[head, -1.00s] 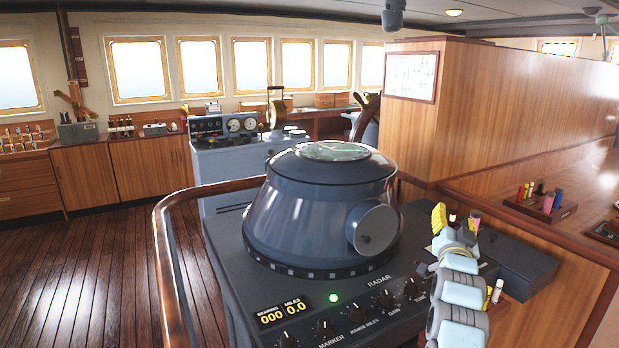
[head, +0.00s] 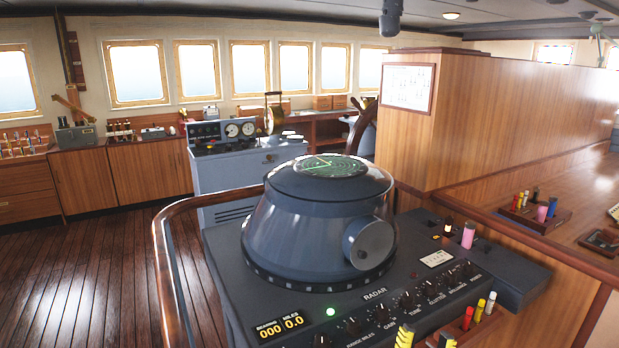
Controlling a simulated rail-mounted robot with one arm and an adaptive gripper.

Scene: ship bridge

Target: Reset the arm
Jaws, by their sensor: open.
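My gripper (head: 425,341) shows only as two yellow, dark-striped fingertips at the bottom edge of the head view, right of centre. The fingertips stand apart with nothing seen between them. The rest of my gripper and arm is out of the picture. The fingertips are in front of the lower edge of the radar console (head: 222,262), near its row of knobs.
Red, yellow and white markers (head: 479,311) stand just right of the fingertips. A pink cylinder (head: 468,235) stands on the console's right part. The radar dome (head: 310,230) rises mid-console, and a wooden handrail (head: 163,265) curves around the left.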

